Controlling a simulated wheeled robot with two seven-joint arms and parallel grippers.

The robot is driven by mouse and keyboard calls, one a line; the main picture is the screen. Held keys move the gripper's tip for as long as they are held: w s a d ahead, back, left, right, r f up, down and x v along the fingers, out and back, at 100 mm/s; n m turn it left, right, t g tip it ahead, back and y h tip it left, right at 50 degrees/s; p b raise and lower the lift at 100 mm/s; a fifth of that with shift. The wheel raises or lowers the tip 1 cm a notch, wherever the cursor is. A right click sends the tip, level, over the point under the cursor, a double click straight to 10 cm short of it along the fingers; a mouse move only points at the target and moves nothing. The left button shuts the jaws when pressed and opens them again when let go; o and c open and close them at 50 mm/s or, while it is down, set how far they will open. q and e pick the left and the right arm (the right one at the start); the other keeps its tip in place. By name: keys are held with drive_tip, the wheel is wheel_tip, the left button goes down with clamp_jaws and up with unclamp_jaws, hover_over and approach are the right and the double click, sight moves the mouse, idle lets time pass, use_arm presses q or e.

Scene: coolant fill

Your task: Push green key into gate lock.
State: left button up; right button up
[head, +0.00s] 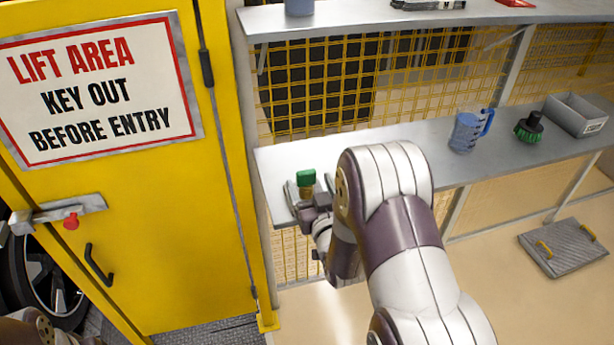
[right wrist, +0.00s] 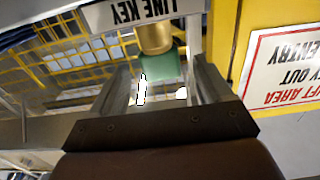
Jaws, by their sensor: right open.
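The green key (head: 306,178) has a green head and a brass-coloured part, and is at the left end of the grey shelf. My right gripper (head: 308,187) is open around it, one finger on each side. In the right wrist view the green key (right wrist: 170,68) shows between the spread fingers, with its brass part by a "LINE KEY" label (right wrist: 145,11). I cannot tell whether a finger touches it. The gate lock (head: 62,213) is a grey bracket with a red piece on the yellow gate at the left. My left gripper is not in view.
The shelf (head: 385,143) also carries a blue jug (head: 468,130), a green brush (head: 530,127) and a grey bin (head: 577,114). Yellow mesh stands behind it. The yellow gate (head: 190,250) has a warning sign and black handle. A grey plate (head: 563,247) lies on the floor.

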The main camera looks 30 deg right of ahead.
sight(307, 179)
drive_tip(key=x, duration=0.3)
drive_tip(key=shift+w, duration=0.35)
drive_tip(key=shift+s, duration=0.1)
drive_tip(key=c, duration=1.1)
drive_tip(key=shift+o, duration=0.2)
drive_tip(key=shift+r, duration=0.1)
